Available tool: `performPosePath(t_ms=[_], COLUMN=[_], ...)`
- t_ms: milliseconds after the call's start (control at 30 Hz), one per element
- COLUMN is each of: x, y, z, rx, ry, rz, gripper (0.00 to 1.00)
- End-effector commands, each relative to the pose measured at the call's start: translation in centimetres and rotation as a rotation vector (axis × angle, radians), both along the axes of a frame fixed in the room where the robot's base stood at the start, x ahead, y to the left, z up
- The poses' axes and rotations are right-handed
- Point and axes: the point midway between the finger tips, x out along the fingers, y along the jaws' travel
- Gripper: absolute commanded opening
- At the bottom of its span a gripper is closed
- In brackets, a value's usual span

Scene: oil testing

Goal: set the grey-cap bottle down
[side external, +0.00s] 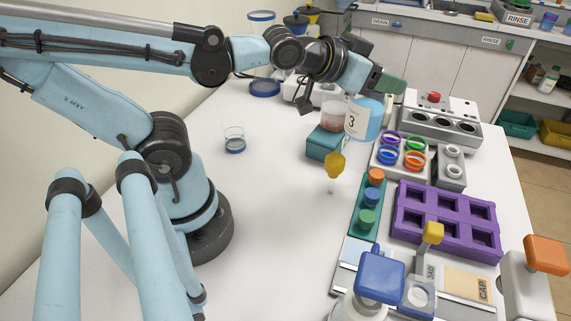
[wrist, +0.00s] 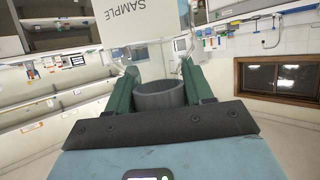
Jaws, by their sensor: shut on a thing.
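My gripper (side external: 388,84) is at the back of the white table, with its green fingers pointing right in the side external view. In the wrist view its fingers (wrist: 160,93) are shut on the grey cap (wrist: 160,97) of a clear bottle. That bottle carries a white label reading SAMPLE (wrist: 128,18). In the side external view, a bottle with blue content (side external: 372,118) and a label marked 3 is just below the fingers, seemingly the held one. Its cap is hidden by the fingers. I cannot tell whether its base touches the table.
A bottle with pinkish content (side external: 331,112) stands on a teal block (side external: 323,144) close left. A white tray of coloured rings (side external: 379,161) and a grey device with dark wells (side external: 440,122) are at right. A purple rack (side external: 447,217) is nearer. Table space at left is mostly clear.

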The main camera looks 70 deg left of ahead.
Motion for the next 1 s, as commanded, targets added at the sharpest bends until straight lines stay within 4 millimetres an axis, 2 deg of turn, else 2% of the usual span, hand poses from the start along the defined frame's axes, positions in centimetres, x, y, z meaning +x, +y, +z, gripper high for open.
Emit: performPosePath(t_ms=[33, 200, 567, 1000], x=[-0.2, -1.2, -3.1, 1.2], y=[-0.9, -2.9, -5.0, -3.2], z=[-0.2, -0.8, -1.2, 0.4], rx=[0.001, 0.002, 0.002, 0.000], ry=[-0.002, -0.001, -0.002, -0.001], rz=[-0.016, -0.030, -0.024, 0.099], gripper=[0.00, 0.00, 0.00, 0.00])
